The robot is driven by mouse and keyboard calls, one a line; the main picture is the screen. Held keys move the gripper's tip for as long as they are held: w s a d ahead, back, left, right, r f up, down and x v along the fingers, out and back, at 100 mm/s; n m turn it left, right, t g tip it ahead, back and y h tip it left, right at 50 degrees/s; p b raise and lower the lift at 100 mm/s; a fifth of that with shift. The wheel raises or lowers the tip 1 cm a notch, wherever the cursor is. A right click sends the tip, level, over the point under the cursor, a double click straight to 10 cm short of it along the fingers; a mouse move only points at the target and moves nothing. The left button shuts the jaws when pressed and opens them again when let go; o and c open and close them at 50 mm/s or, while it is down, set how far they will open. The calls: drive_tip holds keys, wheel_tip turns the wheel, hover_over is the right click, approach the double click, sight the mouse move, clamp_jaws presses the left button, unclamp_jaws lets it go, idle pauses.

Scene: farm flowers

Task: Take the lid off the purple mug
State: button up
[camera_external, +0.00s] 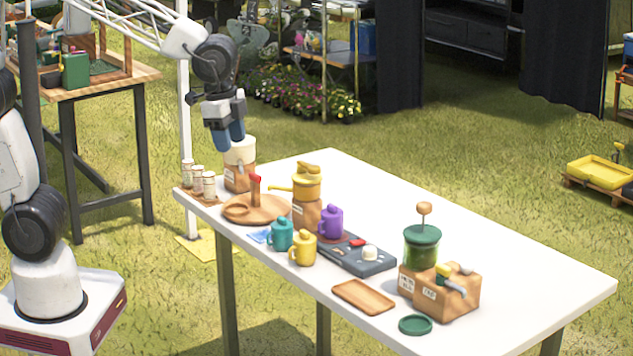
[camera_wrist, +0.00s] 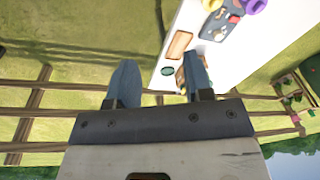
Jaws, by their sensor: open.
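The purple mug (camera_external: 330,222) stands upright on the white table, near its middle, with a purple lid with a knob on top. In the wrist view part of a purple thing (camera_wrist: 254,5) shows at the top edge, cut off by the frame. My gripper (camera_external: 230,138) is open and empty, over the far left end of the table, up and to the left of the mug. Its two blue fingers also show in the wrist view (camera_wrist: 160,85), apart with nothing between them. A teal mug (camera_external: 281,234) and a yellow mug (camera_external: 303,248) stand close to the left of the purple one.
A yellow watering can (camera_external: 307,184) stands behind the mugs. A wooden round board (camera_external: 262,210), small jars (camera_external: 209,185) and a cream-topped pot (camera_external: 238,170) are at left. A dark tray (camera_external: 372,262) is right of the mug; a green jar (camera_external: 422,250) stands farther right. The table's back right is clear.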

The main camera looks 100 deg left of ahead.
drive_tip(key=w+a+f+m, duration=0.2)
drive_tip(key=w+a+f, duration=0.3)
drive_tip(key=w+a, duration=0.5)
drive_tip(key=m+g, duration=0.1)
drive_tip(key=m, duration=0.2)
hover_over(334, 206)
drive_tip(key=f, duration=1)
drive_tip(key=shift+d, duration=0.2)
drive_tip(key=shift+f, duration=0.15)
drive_tip(key=shift+f, duration=1.2)
drive_tip(key=shift+f, duration=0.1)
drive_tip(key=shift+a+f, duration=0.15)
drive_tip(key=shift+f, duration=1.1)
drive_tip(key=shift+a+f, duration=0.1)
drive_tip(key=shift+f, duration=1.15)
drive_tip(key=shift+c, duration=0.3)
